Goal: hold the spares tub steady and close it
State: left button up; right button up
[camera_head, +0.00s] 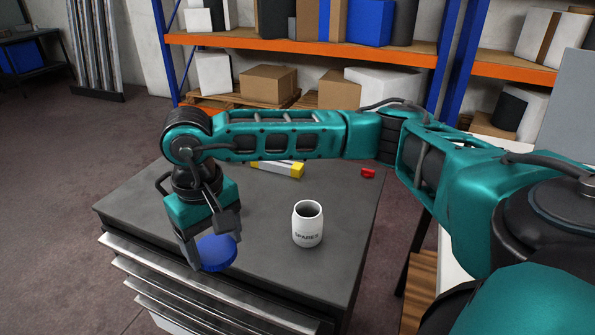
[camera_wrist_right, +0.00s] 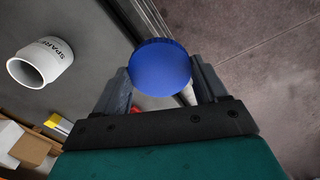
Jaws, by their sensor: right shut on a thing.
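The white spares tub (camera_head: 307,226) stands upright and open on the grey cabinet top, with dark lettering on its side. The tub also shows in the right wrist view (camera_wrist_right: 42,62), at the left and apart from the gripper. My right gripper (camera_head: 213,252) is shut on a round blue lid (camera_head: 217,251), to the left of the tub near the cabinet's front edge. In the right wrist view the lid (camera_wrist_right: 161,67) sits between the two fingers. Whether the lid touches the cabinet top cannot be told. My left gripper is not in view.
On the grey cabinet top (camera_head: 140,203) a yellow and white box (camera_head: 290,171) lies behind the tub, partly behind my arm. A small red object (camera_head: 368,173) lies at the back right. Drawers with metal handles line the front. Shelves with boxes stand behind.

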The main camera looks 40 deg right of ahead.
aim_at(307, 229)
jog(key=j+z, duration=0.2)
jog(key=z, duration=0.3)
jog(key=k+j+z, duration=0.1)
jog(key=z, duration=0.35)
jog(key=k+j+z, duration=0.1)
jog(key=z, duration=0.4)
jog(key=j, duration=0.1)
